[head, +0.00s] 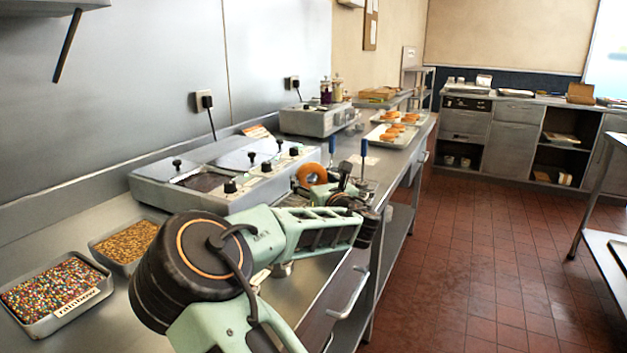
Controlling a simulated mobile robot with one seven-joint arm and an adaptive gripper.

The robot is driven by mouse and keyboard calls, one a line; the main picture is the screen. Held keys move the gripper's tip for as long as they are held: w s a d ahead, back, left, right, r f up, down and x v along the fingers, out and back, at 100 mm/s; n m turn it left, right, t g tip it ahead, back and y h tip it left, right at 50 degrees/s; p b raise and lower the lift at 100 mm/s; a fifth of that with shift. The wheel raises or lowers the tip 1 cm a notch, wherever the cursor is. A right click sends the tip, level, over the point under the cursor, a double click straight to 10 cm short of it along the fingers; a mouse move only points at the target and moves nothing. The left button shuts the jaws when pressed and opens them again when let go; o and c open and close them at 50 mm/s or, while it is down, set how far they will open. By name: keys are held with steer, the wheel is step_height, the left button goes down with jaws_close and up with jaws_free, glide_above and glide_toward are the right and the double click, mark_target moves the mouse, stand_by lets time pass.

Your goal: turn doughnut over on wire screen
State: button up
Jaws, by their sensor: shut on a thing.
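An orange-brown ring doughnut (307,167) is held up on edge, its ring facing my camera, beside the grey fryer-like unit on the counter. My gripper (321,187), at the far end of my green arm, is shut on the doughnut's lower edge. The arm hides much of the fingers and the counter just below.
A grey unit with black knobs (236,172) stands left of the doughnut. Two blue handles (364,146) stand upright close by. Trays of sprinkles (56,292) and chopped topping (128,243) lie at the front left. Trays with more doughnuts (391,135) are farther along the counter.

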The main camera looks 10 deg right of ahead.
steer(key=shift+f, duration=0.4)
steer(key=shift+f+b, duration=0.15)
steer(key=shift+b, duration=0.2)
steer(key=o, duration=1.6)
steer(key=shift+s, duration=0.1)
steer(key=shift+s+d, duration=0.2)
steer(key=shift+s, duration=1)
steer(key=shift+s+d, duration=0.15)
steer(key=shift+s, duration=1.05)
steer(key=shift+s+d, duration=0.2)
steer(key=shift+s, duration=1)
steer(key=s+r+p, duration=0.1)
steer(key=r+p, duration=0.1)
steer(key=s+r+p, duration=0.1)
steer(key=r+p, duration=0.1)
steer(key=r, duration=0.1)
steer(key=s+r+p, duration=0.1)
steer(key=r+p, duration=0.1)
steer(key=r, duration=0.1)
steer(key=shift+d+p, duration=0.25)
steer(key=shift+p, duration=0.15)
